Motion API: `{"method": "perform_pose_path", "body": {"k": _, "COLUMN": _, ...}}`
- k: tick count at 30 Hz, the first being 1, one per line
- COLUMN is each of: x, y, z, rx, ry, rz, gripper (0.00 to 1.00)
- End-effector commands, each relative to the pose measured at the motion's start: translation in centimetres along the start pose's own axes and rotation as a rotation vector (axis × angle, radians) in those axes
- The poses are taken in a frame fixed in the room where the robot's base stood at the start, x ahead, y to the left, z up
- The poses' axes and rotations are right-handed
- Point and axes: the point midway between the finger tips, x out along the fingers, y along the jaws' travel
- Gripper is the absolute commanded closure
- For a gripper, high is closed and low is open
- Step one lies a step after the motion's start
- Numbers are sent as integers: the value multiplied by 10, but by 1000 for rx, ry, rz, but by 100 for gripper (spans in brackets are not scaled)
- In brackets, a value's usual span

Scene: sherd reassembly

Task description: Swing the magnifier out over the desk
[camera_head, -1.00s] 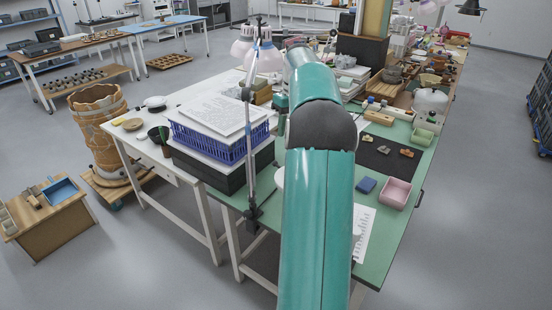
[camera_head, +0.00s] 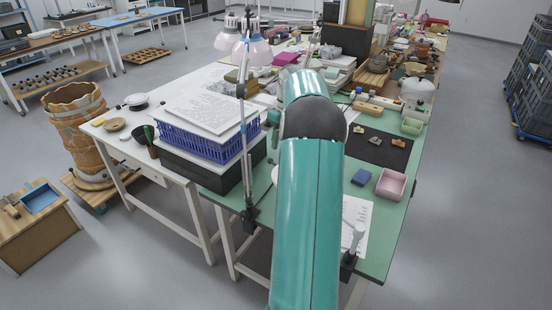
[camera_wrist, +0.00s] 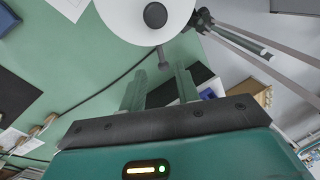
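A white round magnifier head (camera_wrist: 118,18) with a dark central knob fills the top of the wrist view. A short grey handle (camera_wrist: 163,58) sticks out from its rim toward my gripper. My gripper (camera_wrist: 159,72) is open, its two fingers apart, with the handle's tip appearing in line with the gap. I cannot tell whether the tip is between the fingers. Grey arm bars (camera_wrist: 245,42) run off to the right from the head. In the head view my arm hides my gripper and most of the magnifier; an upright pole (camera_head: 247,150) is clamped at the desk's edge.
The green desk (camera_head: 385,235) holds a pink tray (camera_head: 391,184), a blue block (camera_head: 361,177), a dark mat with sherds and a paper sheet (camera_head: 352,212). A second clamp (camera_head: 348,266) sits on the front edge. A blue basket (camera_head: 205,142) stands left of the pole. Pink lamps (camera_head: 250,50) hang behind.

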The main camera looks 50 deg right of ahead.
Motion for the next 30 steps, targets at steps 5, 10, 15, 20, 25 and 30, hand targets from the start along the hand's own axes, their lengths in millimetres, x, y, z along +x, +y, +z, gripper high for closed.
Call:
{"method": "perform_pose_path", "body": {"k": 5, "x": 36, "y": 0, "z": 0, "rx": 0, "ry": -2, "rz": -1, "gripper": 68}}
{"method": "perform_pose_path", "body": {"k": 10, "x": 62, "y": -1, "z": -2, "rx": -1, "ry": -1, "rz": -1, "gripper": 68}}
{"method": "perform_pose_path", "body": {"k": 15, "x": 72, "y": -1, "z": -4, "rx": -1, "ry": 1, "rz": 1, "gripper": 68}}
{"method": "perform_pose_path", "body": {"k": 20, "x": 72, "y": -1, "z": -4, "rx": -1, "ry": 1, "rz": 1, "gripper": 68}}
{"method": "perform_pose_path", "body": {"k": 25, "x": 72, "y": -1, "z": -4, "rx": -1, "ry": 1, "rz": 1, "gripper": 84}}
{"method": "perform_pose_path", "body": {"k": 30, "x": 72, "y": -1, "z": -4, "rx": -1, "ry": 1, "rz": 1, "gripper": 100}}
